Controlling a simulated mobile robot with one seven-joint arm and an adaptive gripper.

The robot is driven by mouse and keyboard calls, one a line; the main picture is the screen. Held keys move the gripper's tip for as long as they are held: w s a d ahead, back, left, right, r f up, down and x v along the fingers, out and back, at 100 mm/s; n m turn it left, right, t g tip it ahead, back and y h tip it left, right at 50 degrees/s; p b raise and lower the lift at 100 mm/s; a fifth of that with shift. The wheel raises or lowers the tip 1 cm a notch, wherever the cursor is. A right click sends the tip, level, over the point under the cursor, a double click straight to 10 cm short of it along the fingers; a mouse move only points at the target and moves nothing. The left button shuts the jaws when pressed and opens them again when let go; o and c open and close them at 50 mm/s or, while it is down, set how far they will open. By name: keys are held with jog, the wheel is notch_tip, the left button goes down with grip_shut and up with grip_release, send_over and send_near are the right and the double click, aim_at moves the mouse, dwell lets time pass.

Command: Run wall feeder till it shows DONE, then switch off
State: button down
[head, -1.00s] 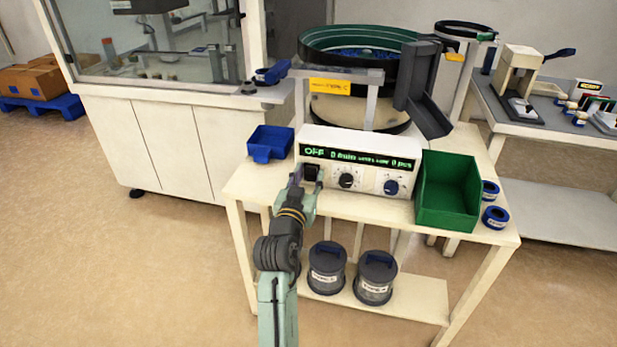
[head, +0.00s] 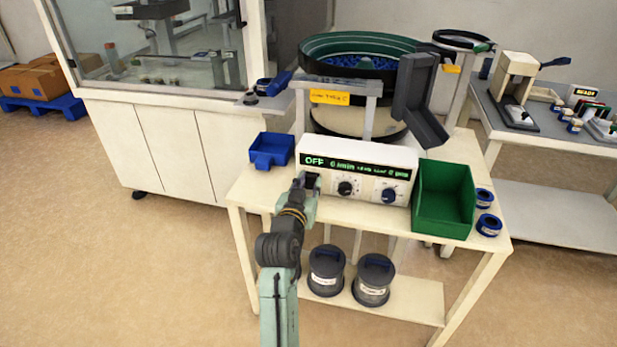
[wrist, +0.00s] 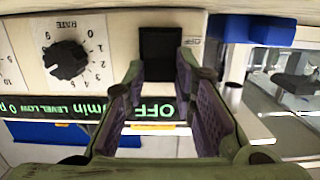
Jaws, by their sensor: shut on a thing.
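The feeder's white control box (head: 360,150) stands on the cream table below the bowl feeder (head: 360,62). Its green display (head: 356,167) reads OFF, a rate that looks like 0 /min, LEVEL LOW and 0 pcs. A black rocker switch (wrist: 160,54) is at the left of the panel, marked OFF beside it. My gripper (head: 312,183) is at the switch; in the wrist view its fingers (wrist: 160,72) are on either side of the switch, gripping it. The RATE knob (wrist: 66,59) is beside it, and another knob (head: 389,195) is further right.
A green bin (head: 444,200) stands under the grey chute (head: 415,100). A small blue tray (head: 271,150) is left of the box. Two lidded canisters (head: 326,270) stand on the lower shelf. Blue-rimmed rolls (head: 487,224) lie at the table's right end.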

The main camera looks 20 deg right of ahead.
dwell(0.3)
jog(key=c, duration=1.3)
grip_release()
jog(key=v, duration=1.2)
